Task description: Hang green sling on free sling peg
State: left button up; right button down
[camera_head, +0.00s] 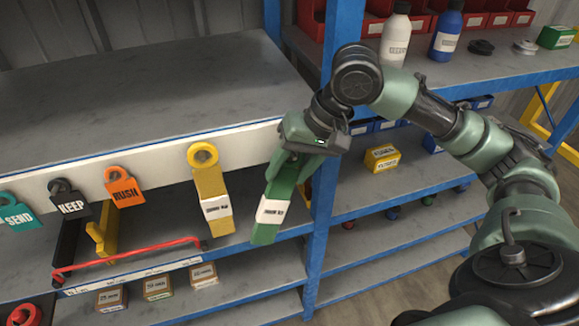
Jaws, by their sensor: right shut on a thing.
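The green sling (281,191) hangs down from my right gripper (291,160), with a white label around its lower half. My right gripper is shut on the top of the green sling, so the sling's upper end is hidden. It is in front of the right end of the white rail (230,141), close to the blue upright. A yellow sling (211,203) hangs on the rail just to the left, its loop around a peg. Any peg behind my right gripper is hidden. My left gripper is not in view.
Teal (14,216), black (70,204) and orange (124,190) tags hang on the rail at left. A blue post (325,200) stands close right of the green sling. Small boxes (158,288) sit on the lower shelf. The upper shelf top (130,95) is bare.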

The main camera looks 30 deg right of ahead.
jog(key=shift+f, duration=0.15)
jog(key=c, duration=0.6)
grip_release()
jog(key=shift+p+v, duration=2.45)
jog(key=shift+p, duration=0.05)
jog(key=shift+p+v, duration=0.45)
jog(key=shift+v, duration=1.6)
